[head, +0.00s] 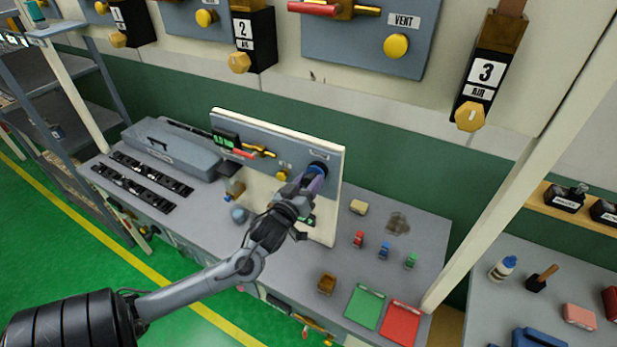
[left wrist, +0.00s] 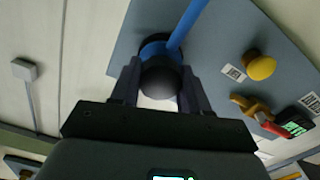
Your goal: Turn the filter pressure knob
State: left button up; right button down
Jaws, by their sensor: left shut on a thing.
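The filter panel (head: 255,133) stands upright on the grey bench. A dark round knob with a blue collar (head: 319,167) is at the panel's upper right. In the left wrist view the dark knob (left wrist: 161,77) sits between the fingers, in front of the blue collar (left wrist: 153,48). My left gripper (head: 308,182) reaches the knob from the front and is shut on it. The gripper hides part of the knob in the head view. My right gripper is not in view.
The panel also carries a yellow knob (head: 282,174), a brass valve with a red handle (head: 244,154) and a green display (head: 225,139). Small red, blue and green clips, a green tray (head: 365,307) and a red tray (head: 400,322) are on the bench at right.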

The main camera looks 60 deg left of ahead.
pick_arm(q)
jog(key=shift+r+n, duration=0.15)
jog(key=shift+n, duration=0.15)
jog(key=o, duration=1.1)
jog(key=shift+c, duration=0.2)
jog(key=shift+s+d, duration=0.1)
jog(key=shift+s, duration=0.05)
jog(key=shift+s+d+f, duration=0.15)
jog(key=shift+s+f, duration=0.05)
jog(key=shift+s, duration=0.1)
jog(key=b+v, duration=0.2)
jog(key=v, duration=0.8)
